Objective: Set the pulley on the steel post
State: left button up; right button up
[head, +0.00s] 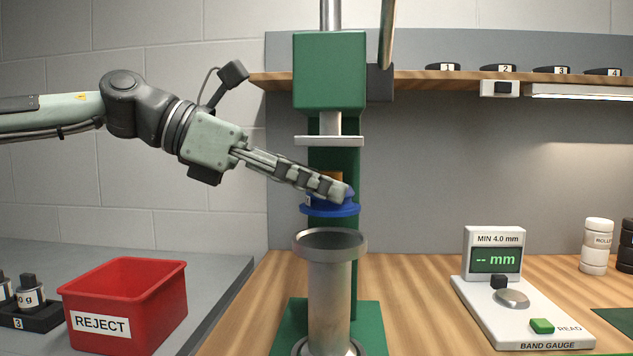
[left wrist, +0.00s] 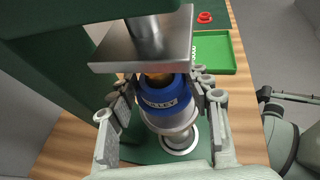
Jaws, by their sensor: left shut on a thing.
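The blue pulley (head: 330,209) is held above the steel post (head: 330,285), with a visible gap between its lower flange and the post's flared top in the head view. It looks close to level. My left gripper (head: 338,190) is shut on the pulley, reaching in from the left. In the left wrist view the pulley (left wrist: 165,97) sits between the fingers (left wrist: 160,105), its lettering facing the camera. An orange-brown part shows at the pulley's top.
A green press head (head: 330,72) with a steel plate (head: 330,141) hangs close above the pulley. Its green column stands behind. A red reject bin (head: 125,300) is at left, a band gauge (head: 518,312) at right. Bare wood lies between post and gauge.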

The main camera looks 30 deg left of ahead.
aim_at(302, 208)
pick_arm(q)
jog(key=shift+f+b, duration=1.9)
jog(key=o, duration=1.4)
jog(key=v, duration=1.2)
